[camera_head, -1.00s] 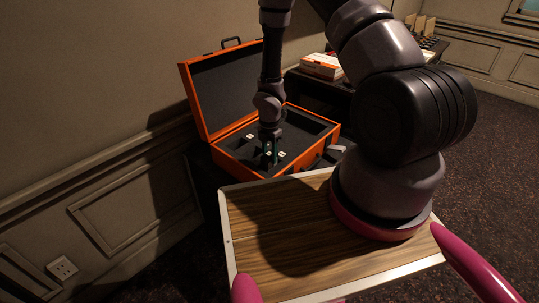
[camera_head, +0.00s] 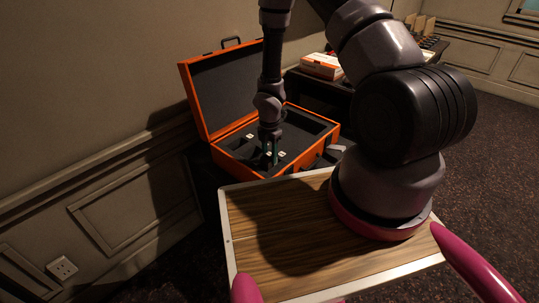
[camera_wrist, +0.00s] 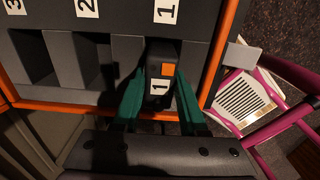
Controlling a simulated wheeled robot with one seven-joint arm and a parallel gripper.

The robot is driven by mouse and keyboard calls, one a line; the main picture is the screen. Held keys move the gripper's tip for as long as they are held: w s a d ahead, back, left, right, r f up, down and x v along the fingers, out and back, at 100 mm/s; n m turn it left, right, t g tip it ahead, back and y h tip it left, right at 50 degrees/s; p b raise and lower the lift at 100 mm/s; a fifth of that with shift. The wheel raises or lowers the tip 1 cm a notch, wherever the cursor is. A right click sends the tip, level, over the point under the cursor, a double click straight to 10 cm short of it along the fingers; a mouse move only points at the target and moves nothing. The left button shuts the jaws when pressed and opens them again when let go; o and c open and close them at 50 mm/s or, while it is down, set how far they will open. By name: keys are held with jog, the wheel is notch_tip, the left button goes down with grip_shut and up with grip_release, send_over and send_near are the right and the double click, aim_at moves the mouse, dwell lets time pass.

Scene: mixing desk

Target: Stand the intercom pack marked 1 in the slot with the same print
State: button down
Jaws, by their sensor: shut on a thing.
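The intercom pack (camera_wrist: 162,75) is dark, with an orange patch and a white label printed 1. My gripper (camera_wrist: 160,90) is shut on it, with a green finger on each side. In the head view my gripper (camera_head: 271,160) points down into the open orange case (camera_head: 237,160). The wrist view shows a row of slots in the dark foam, with labels 3, 2 and 1 (camera_wrist: 166,11) beside them. The pack is in line with label 1, at the slot there. I cannot tell how deep it sits, as the pack and fingers hide much of that slot.
The case lid (camera_head: 222,88) stands open against the wall side. A white-and-orange box (camera_head: 321,66) lies on the dark surface behind the case. My wooden-topped base is in front. The orange case rim (camera_wrist: 222,55) runs close to the right of the pack.

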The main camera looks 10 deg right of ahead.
jog(key=shift+f, duration=0.1)
jog(key=shift+c, duration=1.8)
grip_release()
notch_tip(320, 180, up, 10)
jog(key=shift+r, duration=0.15)
jog(key=s+d+r+m+t+h, duration=0.1)
jog(key=d+r+m, duration=0.35)
jog(key=r, duration=0.85)
jog(key=d+r+m+t, duration=0.2)
jog(key=r+m, duration=0.6)
jog(key=r, duration=0.5)
jog(key=s+r+m+t+y, duration=0.3)
jog(key=s+r+m+t, duration=0.1)
jog(key=s+r+m, duration=1.2)
notch_tip(320, 180, up, 3)
jog(key=shift+s+a+r, duration=0.1)
jog(key=shift+s+a, duration=0.3)
jog(key=shift+s, duration=0.7)
